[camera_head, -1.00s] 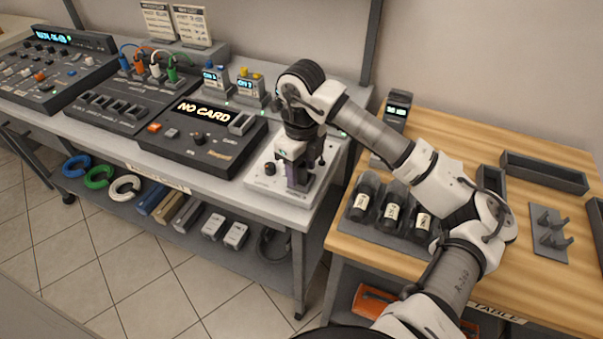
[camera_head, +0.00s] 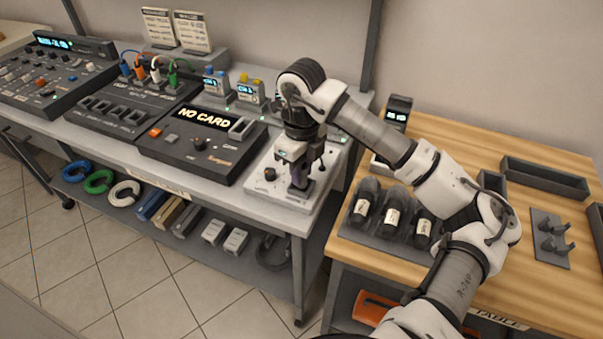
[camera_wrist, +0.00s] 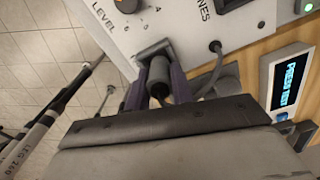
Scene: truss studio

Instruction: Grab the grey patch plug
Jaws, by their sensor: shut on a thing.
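The grey patch plug (camera_wrist: 157,78) is a short dark cylinder standing at the light grey level panel (camera_wrist: 118,30), seen in the wrist view. My gripper (camera_wrist: 163,84) has its two purple fingers on either side of the plug and is shut on it. In the head view my gripper (camera_head: 300,180) is low over the same panel (camera_head: 268,194), at the right end of the grey bench. The plug's lower end is hidden, so I cannot tell how far it sits in the panel.
A knob (camera_head: 270,174) is left of my gripper. A cable plug (camera_wrist: 216,46) is close on its right in the wrist view. The NO CARD console (camera_head: 200,140) stands to the left. A wooden table (camera_head: 450,140) with dark bottles (camera_head: 393,212) is at right.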

